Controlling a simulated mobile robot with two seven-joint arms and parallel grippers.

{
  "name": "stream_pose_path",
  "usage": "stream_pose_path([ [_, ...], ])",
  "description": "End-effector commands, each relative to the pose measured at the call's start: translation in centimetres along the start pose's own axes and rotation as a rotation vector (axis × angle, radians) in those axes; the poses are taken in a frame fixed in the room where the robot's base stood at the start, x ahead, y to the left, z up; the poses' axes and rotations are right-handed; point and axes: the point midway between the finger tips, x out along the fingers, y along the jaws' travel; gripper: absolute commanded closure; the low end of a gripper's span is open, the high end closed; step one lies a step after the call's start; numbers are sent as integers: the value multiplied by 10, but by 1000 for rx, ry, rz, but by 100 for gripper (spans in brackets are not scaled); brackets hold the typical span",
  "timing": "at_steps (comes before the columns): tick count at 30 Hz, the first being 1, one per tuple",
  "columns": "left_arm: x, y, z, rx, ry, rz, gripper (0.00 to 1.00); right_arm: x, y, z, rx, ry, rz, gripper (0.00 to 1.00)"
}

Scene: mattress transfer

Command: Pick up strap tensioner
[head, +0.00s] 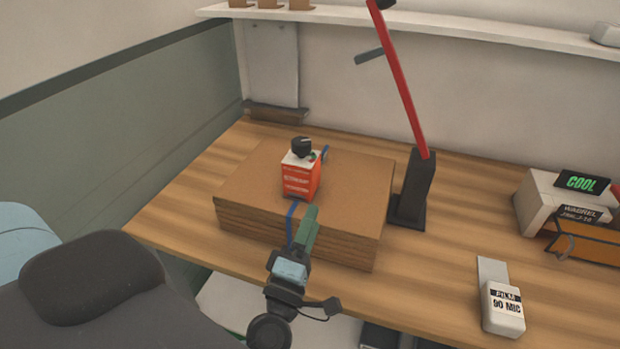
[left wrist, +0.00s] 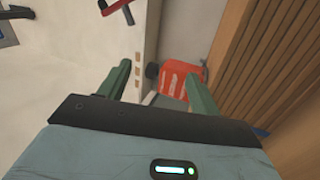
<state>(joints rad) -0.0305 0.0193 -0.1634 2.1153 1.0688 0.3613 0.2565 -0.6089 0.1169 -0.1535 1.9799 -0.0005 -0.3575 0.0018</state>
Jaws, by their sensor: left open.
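A small red and white box-shaped unit with a black knob on top (head: 299,178) sits on a stack of flat cardboard (head: 340,195); it looks like the strap tensioner. Blue strap pieces show at its front and back. My left gripper (head: 309,217), with green fingers, is just in front of the unit at the stack's near edge, open and empty. In the left wrist view the red unit (left wrist: 180,79) appears beyond the fingertips, partly behind the right finger, apart from them as far as I can tell. My right gripper is not in view.
The wooden table (head: 450,245) carries a black stand with a red arm (head: 412,190) right of the stack. A white "FILM 90 MIC" block (head: 503,312) lies at front right. A label printer-like box (head: 540,205) stands far right. A shelf (head: 450,30) runs above.

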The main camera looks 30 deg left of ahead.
Motion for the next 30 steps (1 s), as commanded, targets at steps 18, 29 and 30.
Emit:
stream_pose_path([
  [18,93,26,-57,-1403,603,66,36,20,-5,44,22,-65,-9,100],
  [29,101,27,-48,-1554,630,19,36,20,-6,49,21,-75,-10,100],
  [30,102,27,-48,-1553,630,19,36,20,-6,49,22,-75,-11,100],
])
